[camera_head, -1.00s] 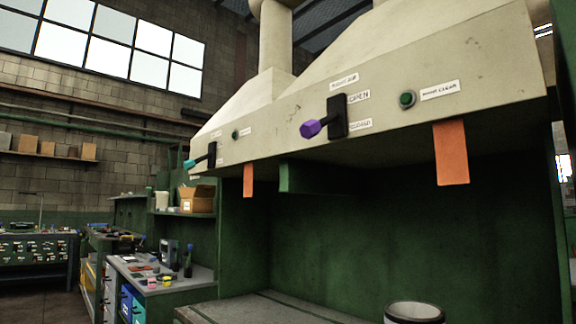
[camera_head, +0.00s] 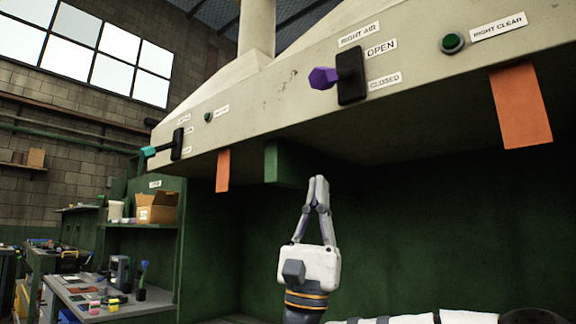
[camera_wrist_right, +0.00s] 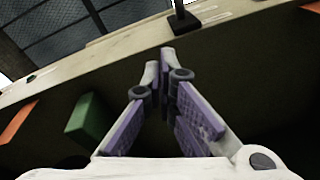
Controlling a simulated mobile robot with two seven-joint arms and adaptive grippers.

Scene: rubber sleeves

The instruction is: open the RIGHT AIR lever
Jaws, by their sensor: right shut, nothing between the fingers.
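The RIGHT AIR lever has a purple knob (camera_head: 323,78) on a short dark stem. It sticks out to the left from a black plate (camera_head: 352,88) on the pale hood front. The OPEN label is at the plate's upper right and the CLOSED label at its lower right; the knob sits nearer the height of CLOSED. My right gripper (camera_head: 318,182) points up below the lever, apart from it, with its fingers together and empty. The right wrist view shows the fingertips (camera_wrist_right: 165,54) and the dark lever mount (camera_wrist_right: 184,20) beyond them. My left gripper is out of view.
A second lever with a teal knob (camera_head: 149,152) is further left on the hood. A green button (camera_head: 452,43) is to the right. Orange flaps (camera_head: 522,108) hang from the hood edge, and a green block (camera_head: 284,163) is under it. The air before the hood front looks clear.

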